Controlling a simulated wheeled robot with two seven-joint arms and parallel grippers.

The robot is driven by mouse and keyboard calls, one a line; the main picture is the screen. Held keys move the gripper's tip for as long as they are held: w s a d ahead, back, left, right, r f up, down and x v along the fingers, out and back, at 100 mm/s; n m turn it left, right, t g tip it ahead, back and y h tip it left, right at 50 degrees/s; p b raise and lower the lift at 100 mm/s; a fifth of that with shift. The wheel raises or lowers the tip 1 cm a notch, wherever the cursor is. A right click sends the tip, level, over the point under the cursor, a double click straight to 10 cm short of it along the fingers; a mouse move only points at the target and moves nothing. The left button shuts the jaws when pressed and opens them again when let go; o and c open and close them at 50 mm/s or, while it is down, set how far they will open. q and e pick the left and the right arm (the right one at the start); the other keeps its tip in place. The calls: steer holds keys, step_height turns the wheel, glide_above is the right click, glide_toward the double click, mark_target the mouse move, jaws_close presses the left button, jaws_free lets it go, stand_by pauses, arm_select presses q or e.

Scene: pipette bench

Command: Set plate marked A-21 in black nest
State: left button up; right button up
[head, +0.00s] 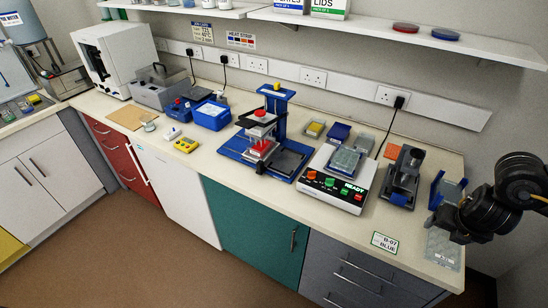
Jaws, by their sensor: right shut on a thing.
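My right gripper (437,220) comes in from the right edge, low over the right end of the bench. It is shut on a clear, pale well plate (443,249), which shows below the dark wrist near the bench's front corner. I cannot read any marking on this plate, and the wrist hides part of its top. A dark, flat nest (289,160) lies on the blue base of a stand in the middle of the bench; it looks empty. My left gripper is not in view.
A white instrument reading READY (340,186) bears another clear plate (345,160). A dark device with blue parts (404,175) and a blue rack (448,190) stand right of it. A card reading B-07 BLUE (384,242) is at the front edge. Blue bins (211,115) stand left.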

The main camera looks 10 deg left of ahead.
mark_target(426, 245)
steer(key=shift+a+f, duration=0.1)
steer(key=shift+s+a+f+m, duration=0.1)
steer(key=shift+a+f+m, duration=0.1)
steer(key=shift+m, duration=0.1)
steer(key=a+f+m+b, duration=0.1)
steer(key=m, duration=0.1)
steer(key=s+a+f+m+g+h+b, duration=0.1)
steer(key=f, duration=0.1)
steer(key=s+a+f+m+h+b, duration=0.1)
steer(key=f+m, duration=0.1)
steer(key=shift+s+a+m, duration=0.2)
steer(key=shift+a+m, duration=0.1)
steer(key=shift+a, duration=0.1)
steer(key=s+a+f+m+g+y+b, duration=0.1)
steer(key=s+a+f+m+g+b, duration=0.3)
steer(key=m, duration=0.9)
steer(key=s+a+f+m+g+y+b, duration=0.2)
steer(key=s+a+f+m+b, duration=0.3)
steer(key=s+f+m, duration=0.4)
steer(key=m+g, duration=0.1)
steer(key=m, duration=0.3)
steer(key=shift+s+a+g, duration=0.4)
steer(key=shift+w, duration=0.1)
